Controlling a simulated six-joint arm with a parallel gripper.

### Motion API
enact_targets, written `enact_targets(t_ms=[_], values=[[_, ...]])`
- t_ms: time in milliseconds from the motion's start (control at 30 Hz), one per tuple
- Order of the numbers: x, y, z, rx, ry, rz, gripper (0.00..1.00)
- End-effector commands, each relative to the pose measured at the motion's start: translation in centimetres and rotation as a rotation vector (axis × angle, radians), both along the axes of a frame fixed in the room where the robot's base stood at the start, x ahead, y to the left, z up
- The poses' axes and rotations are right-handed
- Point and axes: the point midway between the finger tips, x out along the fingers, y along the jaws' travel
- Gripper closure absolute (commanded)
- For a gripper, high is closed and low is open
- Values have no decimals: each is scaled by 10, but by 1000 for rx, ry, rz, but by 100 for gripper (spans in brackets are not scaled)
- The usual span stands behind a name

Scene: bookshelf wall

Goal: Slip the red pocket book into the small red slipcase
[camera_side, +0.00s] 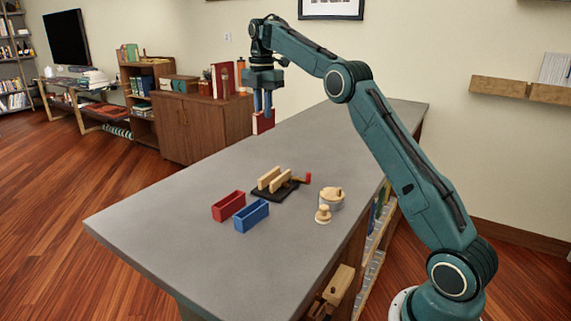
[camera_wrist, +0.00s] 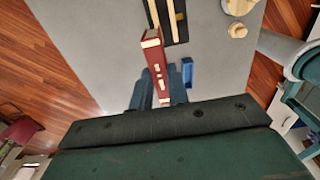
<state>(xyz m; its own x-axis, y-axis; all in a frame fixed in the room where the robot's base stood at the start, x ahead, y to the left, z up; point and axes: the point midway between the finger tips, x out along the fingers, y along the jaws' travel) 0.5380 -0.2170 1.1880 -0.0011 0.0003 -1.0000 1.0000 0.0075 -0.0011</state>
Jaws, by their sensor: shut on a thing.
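My gripper (camera_side: 263,100) is shut on the red pocket book (camera_side: 262,123) and holds it upright, high above the far part of the table. In the wrist view the book (camera_wrist: 154,62) stands out between my two fingers (camera_wrist: 160,92), with pale marks on its red cover. The small red slipcase (camera_side: 228,206) stands on the table, open side up, well away from the book, nearer the front left. In the wrist view I cannot make out the red slipcase. A blue slipcase (camera_side: 251,217) stands just right of the red one; it also shows in the wrist view (camera_wrist: 187,70).
A black-based wooden press (camera_side: 274,184) with a red handle stands behind the slipcases. A lidded round pot (camera_side: 332,199) and a small wooden stamp-like piece (camera_side: 323,215) stand to their right. The grey tabletop (camera_side: 170,225) is clear at left and front.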

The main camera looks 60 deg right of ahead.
Motion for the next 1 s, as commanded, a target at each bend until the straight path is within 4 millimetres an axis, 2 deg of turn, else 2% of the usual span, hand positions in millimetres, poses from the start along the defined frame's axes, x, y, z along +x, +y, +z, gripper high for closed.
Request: enact_targets(t_ms=[300, 600, 800, 1000], values=[[19, 62, -42, 0, 2, -7, 100], [21, 122, -83, 0, 2, -19, 100], [18, 144, -99, 0, 0, -26, 100], [17, 151, -104, 0, -1, -29, 100]])
